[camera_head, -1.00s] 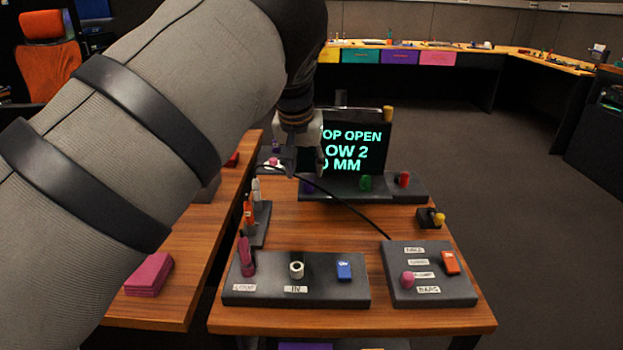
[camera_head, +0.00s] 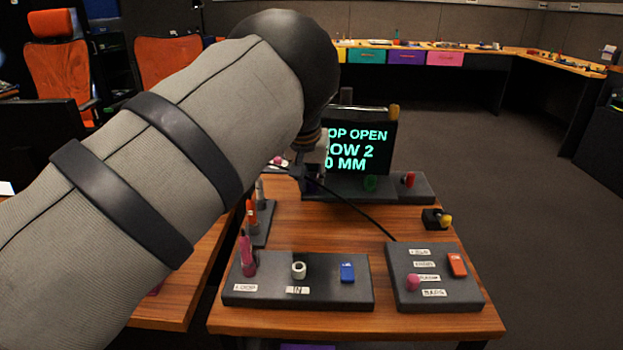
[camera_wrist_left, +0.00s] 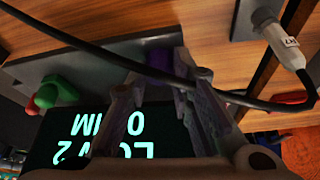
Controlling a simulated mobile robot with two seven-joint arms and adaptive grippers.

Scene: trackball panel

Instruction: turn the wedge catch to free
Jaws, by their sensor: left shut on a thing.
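A purple piece sits at the base's left end; in the left wrist view this purple piece (camera_wrist_left: 160,62) shows between the fingertips. Which piece is the wedge catch is not labelled legibly. My left gripper (camera_wrist_left: 163,76) is shut on the purple piece, its fingers on either side. In the head view my arm hides most of the gripper and the piece. My right gripper is not in view.
A black cable (camera_head: 355,212) runs from the gripper area across the table and crosses the left wrist view close to the fingers. Two dark control panels (camera_head: 330,297) (camera_head: 440,298) stand in front. Markers stand in a rack (camera_head: 264,225) at left.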

